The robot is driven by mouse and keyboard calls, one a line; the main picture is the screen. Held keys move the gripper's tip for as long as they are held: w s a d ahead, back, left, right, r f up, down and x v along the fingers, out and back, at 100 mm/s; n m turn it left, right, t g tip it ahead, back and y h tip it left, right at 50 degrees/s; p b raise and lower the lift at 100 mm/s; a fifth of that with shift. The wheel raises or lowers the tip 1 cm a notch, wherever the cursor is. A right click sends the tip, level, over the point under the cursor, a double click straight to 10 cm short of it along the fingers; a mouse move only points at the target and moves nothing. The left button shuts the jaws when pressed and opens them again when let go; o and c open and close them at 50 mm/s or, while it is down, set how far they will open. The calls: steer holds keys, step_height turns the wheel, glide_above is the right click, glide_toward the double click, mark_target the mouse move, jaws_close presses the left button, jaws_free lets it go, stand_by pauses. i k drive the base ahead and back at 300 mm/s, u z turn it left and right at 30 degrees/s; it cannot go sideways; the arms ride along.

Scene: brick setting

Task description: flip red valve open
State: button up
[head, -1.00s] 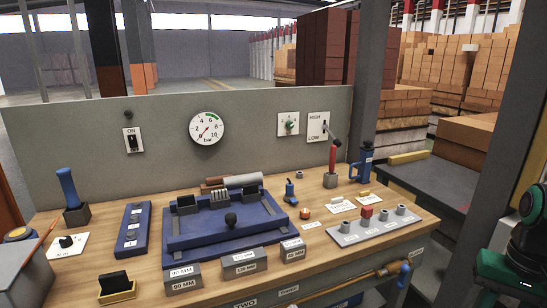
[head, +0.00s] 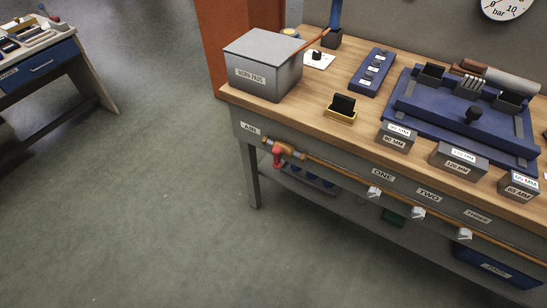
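The red valve (head: 278,157) is on the front of the workbench, near its left end, below and right of a label reading AIR (head: 250,128). Its red handle hangs downward from a brass body (head: 285,148) at the left end of a copper pipe (head: 340,172). The handle looks turned across the pipe, but it is small in this view. My gripper is not in view.
The workbench (head: 310,108) carries a grey box labelled WORN PADS (head: 263,65), a blue press fixture and labelled blocks. White fittings sit along the pipe, above a lower shelf. Open floor (head: 170,190) lies left and in front. Another bench (head: 60,72) stands far left.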

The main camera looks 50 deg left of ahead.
mark_target(277, 149)
steer(key=u, duration=2.15)
steer(key=i, duration=0.65)
steer(key=u, duration=0.2)
